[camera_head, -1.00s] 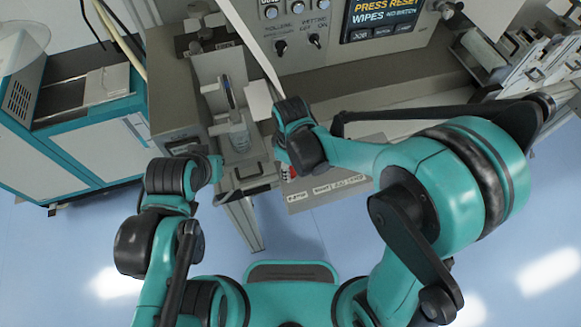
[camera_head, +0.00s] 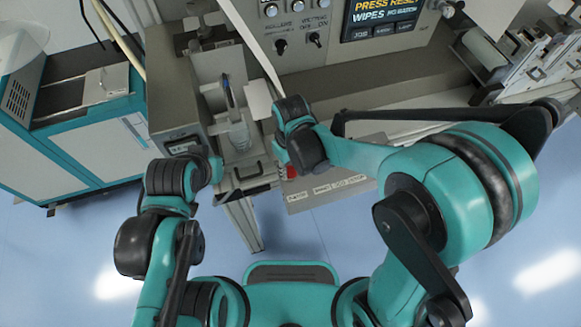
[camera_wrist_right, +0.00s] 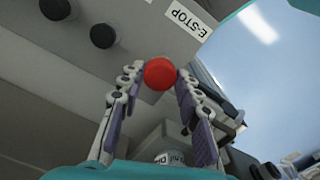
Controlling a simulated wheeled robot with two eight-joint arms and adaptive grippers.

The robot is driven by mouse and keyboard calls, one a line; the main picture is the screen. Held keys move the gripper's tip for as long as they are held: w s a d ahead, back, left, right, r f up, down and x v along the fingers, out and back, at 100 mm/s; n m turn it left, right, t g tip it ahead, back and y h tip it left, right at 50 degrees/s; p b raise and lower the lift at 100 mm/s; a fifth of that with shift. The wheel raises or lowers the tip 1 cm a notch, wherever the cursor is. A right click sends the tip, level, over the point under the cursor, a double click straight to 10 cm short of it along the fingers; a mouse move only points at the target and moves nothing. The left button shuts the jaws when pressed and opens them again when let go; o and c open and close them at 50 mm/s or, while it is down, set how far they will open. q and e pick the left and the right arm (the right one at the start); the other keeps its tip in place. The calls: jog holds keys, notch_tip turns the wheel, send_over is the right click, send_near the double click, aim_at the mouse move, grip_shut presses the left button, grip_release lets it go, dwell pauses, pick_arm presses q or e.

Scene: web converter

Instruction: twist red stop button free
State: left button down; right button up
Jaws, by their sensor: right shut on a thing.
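The red stop button (camera_wrist_right: 160,73) is a round red cap on a grey panel, near the E-STOP label (camera_wrist_right: 188,20) in the right wrist view. My right gripper (camera_wrist_right: 159,77) is shut on it, with one finger on each side of the cap. In the head view a bit of red (camera_head: 292,172) shows beside my right wrist, which hides most of that spot. My left arm's wrist (camera_head: 170,178) is at the left in the head view; its gripper fingers cannot be made out.
Two black knobs (camera_wrist_right: 103,36) sit on the same panel as the button. A control panel with a lit screen (camera_head: 382,20) stands at the back. A teal and white cabinet (camera_head: 85,150) is at the left. Blue floor (camera_head: 330,235) lies open in front.

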aim_at(291, 170)
jog(key=shift+m, duration=1.1)
jog(key=o, duration=1.2)
jog(key=shift+c, duration=0.2)
notch_tip(291, 170, up, 12)
